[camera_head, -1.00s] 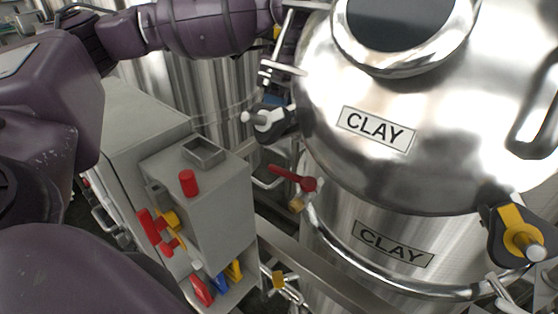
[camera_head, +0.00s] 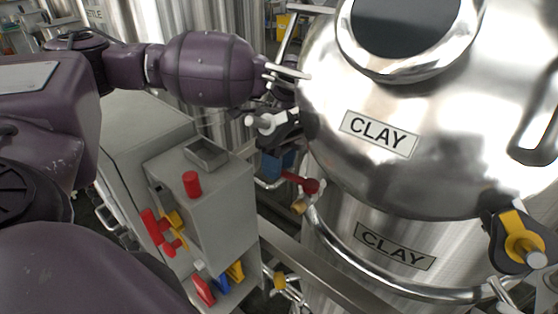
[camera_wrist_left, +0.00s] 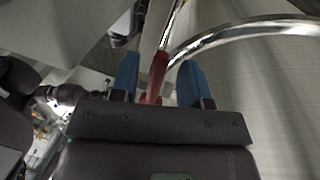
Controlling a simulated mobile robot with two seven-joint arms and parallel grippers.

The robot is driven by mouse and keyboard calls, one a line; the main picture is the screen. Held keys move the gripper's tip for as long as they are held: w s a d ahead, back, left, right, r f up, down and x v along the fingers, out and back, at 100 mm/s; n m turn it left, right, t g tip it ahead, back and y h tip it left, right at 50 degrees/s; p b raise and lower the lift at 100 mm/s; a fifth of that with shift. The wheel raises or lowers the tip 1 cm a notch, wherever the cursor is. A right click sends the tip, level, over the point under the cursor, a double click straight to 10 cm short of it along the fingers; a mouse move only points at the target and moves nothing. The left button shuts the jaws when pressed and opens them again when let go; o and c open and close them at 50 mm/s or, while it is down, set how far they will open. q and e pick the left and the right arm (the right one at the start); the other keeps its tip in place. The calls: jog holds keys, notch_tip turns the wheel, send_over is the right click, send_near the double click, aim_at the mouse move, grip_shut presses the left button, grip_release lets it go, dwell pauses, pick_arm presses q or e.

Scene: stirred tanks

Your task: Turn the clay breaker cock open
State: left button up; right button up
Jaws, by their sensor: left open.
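The clay tank (camera_head: 440,130) is a steel vessel with two CLAY labels. On a curved pipe at its left side sits a cock with a red lever (camera_head: 309,186), above a brass fitting (camera_head: 299,207). The lever reaches left from its hub. My left gripper (camera_head: 280,165) is at the lever's left end, its blue fingers partly hidden behind a lid clamp and my arm. In the left wrist view, the gripper (camera_wrist_left: 157,72) is open, with the red lever (camera_wrist_left: 156,76) between its two blue fingers and gaps on both sides. My right gripper is not seen.
A grey control box (camera_head: 222,205) with red, yellow and blue parts stands left of the tank. A black-and-white lid clamp (camera_head: 272,125) juts out just above the lever. A yellow-handled clamp (camera_head: 520,238) is on the tank's right. A steel rail (camera_head: 315,270) runs below.

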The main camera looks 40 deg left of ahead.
pick_arm(q)
grip_shut()
dwell(0.3)
jog(key=shift+d, duration=0.1)
